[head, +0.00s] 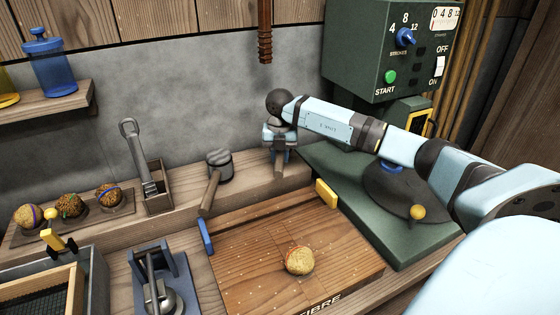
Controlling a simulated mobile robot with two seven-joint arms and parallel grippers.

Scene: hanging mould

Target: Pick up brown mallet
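A mallet with a grey, rounded head (220,166) and a brown wooden handle (209,195) rests on the wooden ledge behind the board. Its head is at the back and its handle slopes down toward the front left. It is the only mallet I can make out. My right gripper (281,168) points down over the ledge, to the right of the mallet and apart from it. Its fingers are small and partly overlapped in this view, so their opening is unclear. My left gripper is not in view.
A wooden board (255,245) with a speckled ball (299,261) lies in front. A green machine base (345,190) and control box (385,50) stand right. A metal tool in a wooden holder (158,199) stands left of the mallet. A rod (265,30) hangs above.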

